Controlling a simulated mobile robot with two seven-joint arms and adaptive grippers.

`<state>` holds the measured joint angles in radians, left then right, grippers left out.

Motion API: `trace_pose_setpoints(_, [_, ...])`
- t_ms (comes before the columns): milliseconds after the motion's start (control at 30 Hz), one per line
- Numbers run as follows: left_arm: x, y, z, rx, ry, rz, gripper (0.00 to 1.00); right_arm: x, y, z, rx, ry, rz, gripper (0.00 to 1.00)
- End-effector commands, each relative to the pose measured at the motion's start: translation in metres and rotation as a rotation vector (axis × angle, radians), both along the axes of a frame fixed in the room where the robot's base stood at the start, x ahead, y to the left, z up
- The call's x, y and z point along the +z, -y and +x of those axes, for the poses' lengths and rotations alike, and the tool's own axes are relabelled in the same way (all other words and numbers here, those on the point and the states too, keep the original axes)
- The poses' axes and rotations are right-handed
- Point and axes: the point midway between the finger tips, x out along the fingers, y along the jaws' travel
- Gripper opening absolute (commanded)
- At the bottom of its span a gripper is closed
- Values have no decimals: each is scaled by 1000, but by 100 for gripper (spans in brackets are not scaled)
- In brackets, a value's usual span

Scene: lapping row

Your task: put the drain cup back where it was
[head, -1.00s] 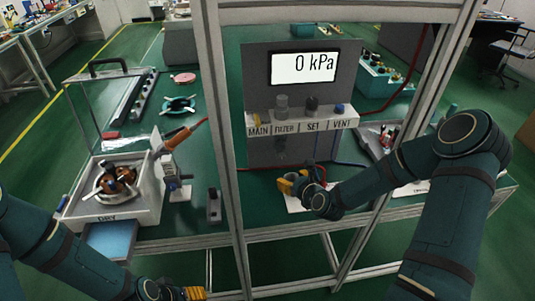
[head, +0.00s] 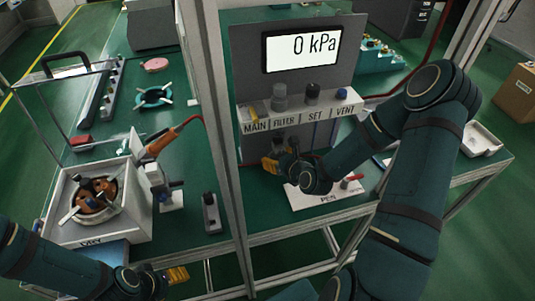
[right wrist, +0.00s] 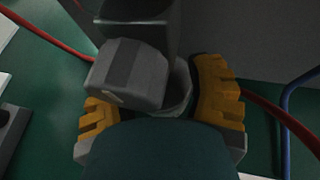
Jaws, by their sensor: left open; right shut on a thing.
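The drain cup, a pale grey round cup (right wrist: 181,88), shows in the right wrist view between my right gripper's yellow pads (right wrist: 165,108). A grey block with a darker band hides part of it. In the head view my right gripper (head: 270,164) is shut on the cup, below the FILTER label (head: 284,122) of the panel, and hides it. A dark grey body (right wrist: 138,25) is just above the cup in the wrist view; I cannot tell whether they touch. My left gripper (head: 176,275) is open and empty at the table's front edge.
The gauge panel (head: 302,50) reads 0 kPa. A white board (head: 322,198) lies below the right gripper. A frame post (head: 218,130) stands between the grippers. The drying box (head: 125,225) is left. Red (right wrist: 275,113) and blue (right wrist: 285,115) hoses run beside the right gripper.

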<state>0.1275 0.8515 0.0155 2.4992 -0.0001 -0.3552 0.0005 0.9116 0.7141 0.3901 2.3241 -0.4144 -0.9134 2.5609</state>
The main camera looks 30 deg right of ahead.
Motion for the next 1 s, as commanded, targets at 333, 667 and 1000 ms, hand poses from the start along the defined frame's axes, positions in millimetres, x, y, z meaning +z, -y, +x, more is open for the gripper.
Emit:
trace_pose_setpoints(333, [-3,0,0,-1,0,0,61,-4,0,-1,0,3,1,33])
trace_pose_setpoints(667, [-3,0,0,0,1,0,61,-4,0,-1,0,3,0,89])
trace_pose_setpoints(1000, [3,0,-1,-1,-2,0,61,7,2,-16,-1,1,0,89])
